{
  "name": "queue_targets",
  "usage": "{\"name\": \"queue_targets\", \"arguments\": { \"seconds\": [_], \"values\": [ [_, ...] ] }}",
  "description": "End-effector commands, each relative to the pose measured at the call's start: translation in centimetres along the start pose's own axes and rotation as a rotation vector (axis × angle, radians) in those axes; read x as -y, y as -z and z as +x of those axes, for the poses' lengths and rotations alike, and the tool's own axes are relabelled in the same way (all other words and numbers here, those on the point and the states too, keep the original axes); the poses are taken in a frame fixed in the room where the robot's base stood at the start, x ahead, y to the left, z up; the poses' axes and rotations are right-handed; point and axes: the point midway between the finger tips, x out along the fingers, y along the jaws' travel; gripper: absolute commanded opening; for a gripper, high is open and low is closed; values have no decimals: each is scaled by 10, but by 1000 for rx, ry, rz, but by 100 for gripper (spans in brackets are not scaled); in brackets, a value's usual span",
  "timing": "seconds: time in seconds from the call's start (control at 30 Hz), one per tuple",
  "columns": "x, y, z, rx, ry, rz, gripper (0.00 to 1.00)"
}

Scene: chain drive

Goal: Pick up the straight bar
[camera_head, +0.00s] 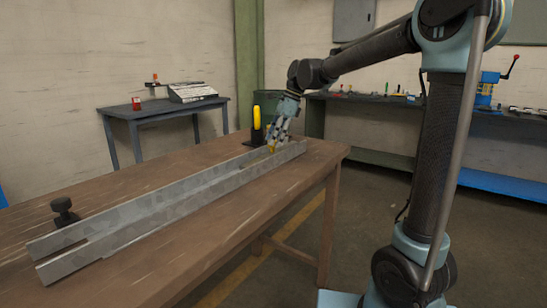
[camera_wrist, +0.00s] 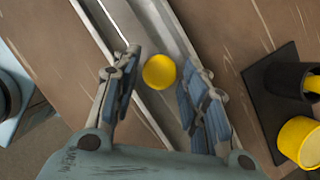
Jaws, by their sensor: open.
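I cannot tell for certain which thing is the straight bar. A long grey metal channel (camera_head: 160,205) with two raised walls lies along the wooden table; it crosses the wrist view (camera_wrist: 132,28) from the top left. A round yellow thing (camera_wrist: 159,72) shows between my fingers in the wrist view, over the channel; its length cannot be seen from there. In the head view a small yellow patch (camera_head: 271,149) shows under my fingers. My gripper (camera_head: 272,143) is open and low over the channel's far end. In the wrist view my gripper (camera_wrist: 160,58) has a finger on each side of the yellow thing.
A black plate (camera_wrist: 258,85) beside the channel bears a black cup and yellow parts. A yellow upright thing (camera_head: 257,117) stands behind the channel. A dark knob (camera_head: 64,211) stands near the channel's near end. The wooden table (camera_head: 215,235) is bare in front of the channel.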

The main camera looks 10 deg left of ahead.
Motion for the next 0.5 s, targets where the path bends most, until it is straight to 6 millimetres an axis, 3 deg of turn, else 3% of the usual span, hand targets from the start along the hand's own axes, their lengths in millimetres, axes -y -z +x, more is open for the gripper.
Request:
{"name": "queue_targets", "arguments": {
  "seconds": [0.2,0.47,0.5],
  "values": [
    [0,0,22,0,0,-1,40],
    [0,0,24,0,0,0,40],
    [0,0,24,0,0,0,34]
  ]
}}
